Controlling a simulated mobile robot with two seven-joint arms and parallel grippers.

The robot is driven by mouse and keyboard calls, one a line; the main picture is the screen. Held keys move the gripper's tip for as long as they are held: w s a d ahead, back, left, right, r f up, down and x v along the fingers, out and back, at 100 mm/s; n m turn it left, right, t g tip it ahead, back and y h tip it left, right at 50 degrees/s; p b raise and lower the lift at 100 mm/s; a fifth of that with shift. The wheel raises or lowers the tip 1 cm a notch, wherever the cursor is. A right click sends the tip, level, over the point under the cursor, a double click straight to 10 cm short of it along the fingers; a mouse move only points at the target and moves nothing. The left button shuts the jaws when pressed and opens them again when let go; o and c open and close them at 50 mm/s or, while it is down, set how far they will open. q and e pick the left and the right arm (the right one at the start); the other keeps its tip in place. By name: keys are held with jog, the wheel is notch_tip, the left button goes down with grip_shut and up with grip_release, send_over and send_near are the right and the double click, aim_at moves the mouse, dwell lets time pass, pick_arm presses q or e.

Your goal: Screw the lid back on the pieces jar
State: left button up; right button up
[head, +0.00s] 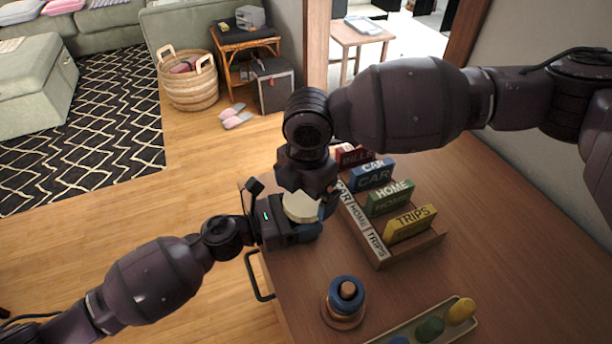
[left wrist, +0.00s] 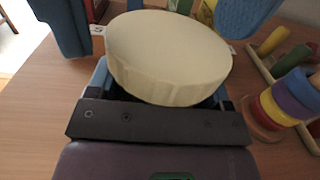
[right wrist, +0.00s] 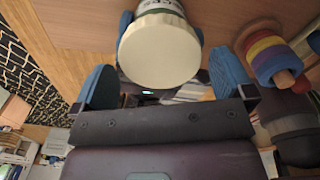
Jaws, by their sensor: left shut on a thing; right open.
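The pieces jar's cream lid (head: 300,208) sits on top of the jar near the table's left edge. The lid fills the middle of the left wrist view (left wrist: 168,52) and also shows in the right wrist view (right wrist: 160,50). A strip of the labelled jar body (right wrist: 160,5) shows beyond the lid; most of it is hidden. My left gripper (head: 300,230) is shut on the jar below the lid. My right gripper (head: 310,194) is above the jar, pointing down. Its blue fingers are open, one on each side of the lid, apart from it in the right wrist view.
A wooden rack (head: 410,247) with labelled blocks stands just right of the jar. The table's right side is clear. A black handle (head: 254,280) is at the table's left edge.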

jog(key=shift+f, duration=0.7)
jog(key=c, duration=0.7)
jog(key=m, duration=0.3)
jog(key=shift+m, duration=1.6)
jog(key=shift+c, duration=0.3)
jog(key=o, duration=0.8)
jog(key=shift+c, duration=0.2)
